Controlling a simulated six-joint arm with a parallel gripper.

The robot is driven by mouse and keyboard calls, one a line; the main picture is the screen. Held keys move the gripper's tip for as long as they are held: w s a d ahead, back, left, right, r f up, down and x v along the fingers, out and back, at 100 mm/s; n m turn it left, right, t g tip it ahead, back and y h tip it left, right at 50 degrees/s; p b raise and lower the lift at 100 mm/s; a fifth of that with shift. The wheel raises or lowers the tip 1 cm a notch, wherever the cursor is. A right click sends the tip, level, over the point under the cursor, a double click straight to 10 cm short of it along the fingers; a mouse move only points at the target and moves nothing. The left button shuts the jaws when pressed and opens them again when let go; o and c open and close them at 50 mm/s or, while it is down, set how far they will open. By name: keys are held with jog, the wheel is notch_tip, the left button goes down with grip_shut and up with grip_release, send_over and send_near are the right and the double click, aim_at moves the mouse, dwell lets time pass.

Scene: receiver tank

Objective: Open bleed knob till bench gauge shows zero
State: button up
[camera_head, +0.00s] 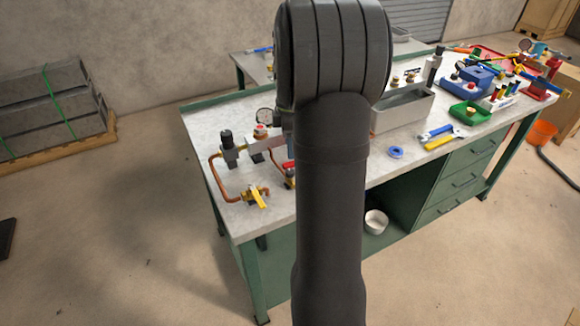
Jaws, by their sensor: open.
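A round gauge (265,115) stands at the back left of the bench, seen small and partly behind my dark arm; its reading is too small to make out. A small knob with a red top (261,130) sits just in front of it, but I cannot tell whether this is the bleed knob. A black-topped fitting (227,139) stands to the left, and a copper pipe (217,180) bends down from it to a brass valve with a yellow lever (258,198). My arm covers the right part of this assembly. My gripper does not show.
The grey-topped green bench (212,126) carries a grey open bin (402,110), blue tape (396,152), blue and yellow tools (440,137), a green tray (468,114) and other clutter at right. Bare benchtop lies left of the pipe. A pallet of blocks (52,110) stands far left.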

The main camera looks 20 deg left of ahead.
notch_tip(320, 180, down, 9)
jog(key=shift+s+r, duration=0.1)
jog(key=shift+s, duration=0.05)
jog(key=c, duration=1)
